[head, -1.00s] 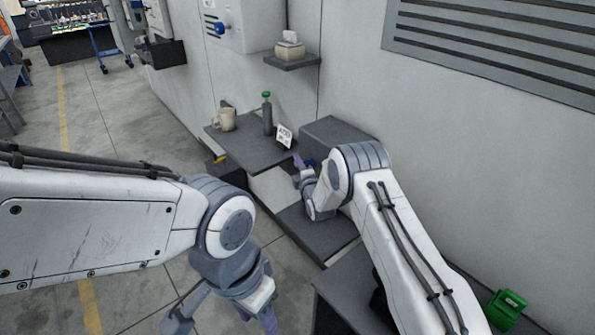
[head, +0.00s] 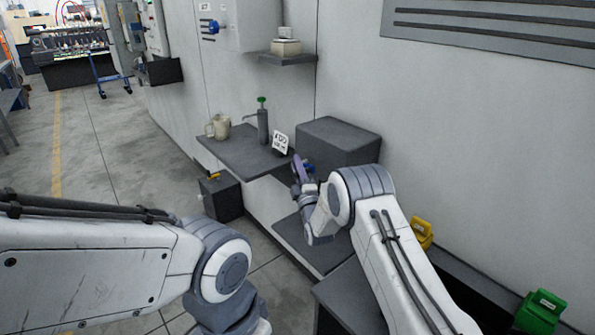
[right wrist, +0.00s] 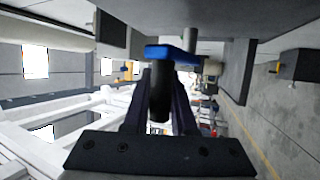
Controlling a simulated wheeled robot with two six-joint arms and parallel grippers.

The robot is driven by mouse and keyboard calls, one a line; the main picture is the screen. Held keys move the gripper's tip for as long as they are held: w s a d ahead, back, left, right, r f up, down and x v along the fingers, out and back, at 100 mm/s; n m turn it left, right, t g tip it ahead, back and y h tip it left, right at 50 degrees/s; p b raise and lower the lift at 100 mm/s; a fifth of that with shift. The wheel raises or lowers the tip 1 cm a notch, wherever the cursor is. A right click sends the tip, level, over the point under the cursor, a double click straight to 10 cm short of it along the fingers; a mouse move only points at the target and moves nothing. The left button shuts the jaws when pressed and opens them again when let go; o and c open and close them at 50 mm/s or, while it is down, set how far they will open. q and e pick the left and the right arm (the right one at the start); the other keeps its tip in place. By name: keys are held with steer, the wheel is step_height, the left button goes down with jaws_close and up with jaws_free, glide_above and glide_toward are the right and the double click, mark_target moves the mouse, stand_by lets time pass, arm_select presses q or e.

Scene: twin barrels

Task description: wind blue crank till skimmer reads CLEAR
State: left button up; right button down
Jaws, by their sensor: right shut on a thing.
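The blue crank (head: 309,167) is at the near face of a dark grey box (head: 340,142) against the wall. It also shows in the right wrist view (right wrist: 172,54), as a blue arm with a dark grip (right wrist: 160,98). My right gripper (head: 300,170) is shut on that grip, its fingers on both sides in the wrist view. A small white sign (head: 280,141) stands by the box; its lettering is too small to read surely. I cannot make out a CLEAR reading. My left arm crosses the lower left; its gripper is out of frame.
A grey shelf (head: 238,158) left of the box holds a beige mug (head: 218,127) and a grey bottle with a green top (head: 263,122). A higher wall shelf (head: 287,59) carries a tissue box. Yellow (head: 421,232) and green (head: 541,310) items lie at right. Floor at left is open.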

stand_by(0.3)
steer(key=c, duration=0.7)
jaws_free()
steer(key=shift+c, duration=0.2)
steer(key=shift+s, duration=0.1)
steer(key=b+v, duration=0.1)
steer(key=v, duration=0.6)
steer(key=shift+s+d+f, duration=0.1)
